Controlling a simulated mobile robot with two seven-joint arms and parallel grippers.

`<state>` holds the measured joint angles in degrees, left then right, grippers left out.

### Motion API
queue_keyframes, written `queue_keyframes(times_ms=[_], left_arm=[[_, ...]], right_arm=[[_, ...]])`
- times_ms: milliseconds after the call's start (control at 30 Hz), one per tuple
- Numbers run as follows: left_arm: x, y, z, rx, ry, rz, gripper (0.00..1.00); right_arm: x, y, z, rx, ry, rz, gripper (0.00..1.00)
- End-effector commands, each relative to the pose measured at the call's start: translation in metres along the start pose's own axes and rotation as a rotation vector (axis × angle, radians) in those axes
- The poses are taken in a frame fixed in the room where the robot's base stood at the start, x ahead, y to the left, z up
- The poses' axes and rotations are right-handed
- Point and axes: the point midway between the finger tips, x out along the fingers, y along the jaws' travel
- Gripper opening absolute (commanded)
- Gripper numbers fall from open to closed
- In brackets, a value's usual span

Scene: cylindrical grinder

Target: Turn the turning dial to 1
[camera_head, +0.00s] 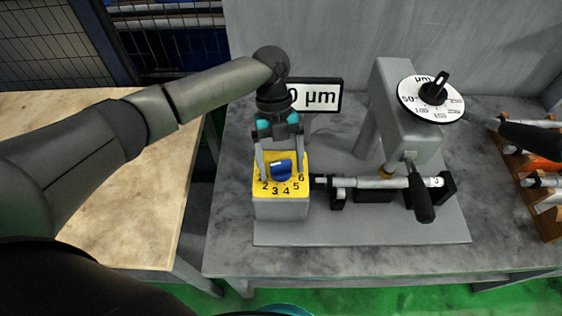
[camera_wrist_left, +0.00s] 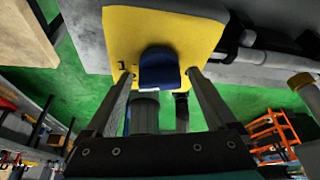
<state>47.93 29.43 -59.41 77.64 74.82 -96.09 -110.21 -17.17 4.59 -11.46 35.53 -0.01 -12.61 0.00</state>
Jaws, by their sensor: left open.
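The turning dial (camera_head: 281,169) is a blue knob on a yellow plate (camera_head: 261,187) atop a grey box. The numbers 2 to 6 show on the plate; the 1 is not visible in the head view. My left gripper (camera_head: 282,176) is open, pointing down, with one finger on each side of the knob. In the left wrist view the blue knob (camera_wrist_left: 159,69) sits between and just beyond the open fingers (camera_wrist_left: 160,78). I cannot tell whether the fingers touch it. My right gripper is not in view.
A display reading "0 µm" (camera_head: 318,96), partly hidden by my arm, stands behind the box. The grinder, with a round µm scale (camera_head: 431,99) and black levers (camera_head: 419,195), stands right. A tool rack (camera_head: 543,205) is far right. A wooden table (camera_head: 130,215) stands left.

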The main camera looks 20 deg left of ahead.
Motion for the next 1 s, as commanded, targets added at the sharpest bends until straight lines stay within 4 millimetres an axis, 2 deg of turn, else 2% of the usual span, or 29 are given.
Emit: queue_keyframes(times_ms=[167,267,367,733,900,1000], left_arm=[[-0.002,0.000,0.000,-0.001,0.000,0.000,0.90],[-0.011,0.000,0.001,-0.001,-0.001,-0.001,0.90],[-0.028,0.000,0.001,0.000,-0.003,-0.002,0.90],[-0.115,-0.001,0.000,0.000,-0.003,-0.003,0.90],[-0.141,0.000,0.000,0.000,-0.002,-0.002,0.90],[-0.148,0.000,0.000,0.000,0.000,0.000,0.90]], right_arm=[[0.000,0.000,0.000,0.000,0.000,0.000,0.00],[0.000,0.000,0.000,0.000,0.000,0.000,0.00],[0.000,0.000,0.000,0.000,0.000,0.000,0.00],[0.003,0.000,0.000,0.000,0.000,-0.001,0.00],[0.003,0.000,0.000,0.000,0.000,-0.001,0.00],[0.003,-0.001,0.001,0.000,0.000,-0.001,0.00]])
